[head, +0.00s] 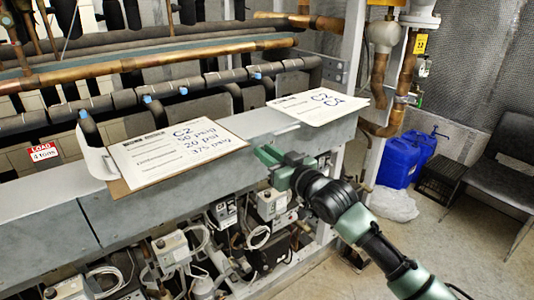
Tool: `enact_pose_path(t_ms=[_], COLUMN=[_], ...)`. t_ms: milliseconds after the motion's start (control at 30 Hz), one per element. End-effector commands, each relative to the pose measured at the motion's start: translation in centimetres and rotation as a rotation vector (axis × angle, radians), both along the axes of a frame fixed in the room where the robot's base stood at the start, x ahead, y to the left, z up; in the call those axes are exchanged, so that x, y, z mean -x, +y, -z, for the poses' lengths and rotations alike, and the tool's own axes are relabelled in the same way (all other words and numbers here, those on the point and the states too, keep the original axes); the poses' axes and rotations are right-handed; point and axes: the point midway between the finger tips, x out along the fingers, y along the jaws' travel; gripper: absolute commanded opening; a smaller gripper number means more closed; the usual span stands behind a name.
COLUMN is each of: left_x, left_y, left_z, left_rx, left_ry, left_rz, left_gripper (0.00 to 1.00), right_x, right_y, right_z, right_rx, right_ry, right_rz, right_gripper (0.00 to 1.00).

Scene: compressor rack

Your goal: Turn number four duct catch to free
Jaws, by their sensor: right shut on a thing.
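The grey metal duct (225,180) runs across the rack from lower left to the middle right. My right gripper (268,156) is at the duct's front upper edge, between the two paper sheets. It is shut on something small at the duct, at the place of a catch. The number four duct catch is hidden by the fingers, so I cannot make out its shape or which way it is turned. No catch number is readable. My left gripper is not in view.
A clipboard sheet (180,150) and another paper sheet (318,104) lie on the duct. Copper and black pipes run behind. Grey control boxes (270,204) and cables sit below. Blue jugs (401,160) and a black chair (505,165) stand at right; some floor there is free.

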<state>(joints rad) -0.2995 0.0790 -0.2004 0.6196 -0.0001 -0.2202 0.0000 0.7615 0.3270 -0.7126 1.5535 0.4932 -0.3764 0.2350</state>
Motion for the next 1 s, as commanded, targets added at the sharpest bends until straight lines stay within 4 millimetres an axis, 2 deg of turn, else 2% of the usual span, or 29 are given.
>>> enact_pose_path(t_ms=[600, 1000], left_x=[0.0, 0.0], left_y=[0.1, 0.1], left_z=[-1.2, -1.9], left_rx=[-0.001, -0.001], left_ry=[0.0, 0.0], left_rz=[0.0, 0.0], left_gripper=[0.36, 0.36], right_x=[0.0, 0.1], right_y=[0.0, 0.1], right_z=[-0.1, 0.1], right_rx=[0.47, 0.681], right_ry=[-0.34, -0.492], right_rz=[0.0, 0.0], right_gripper=[0.0, 0.0])
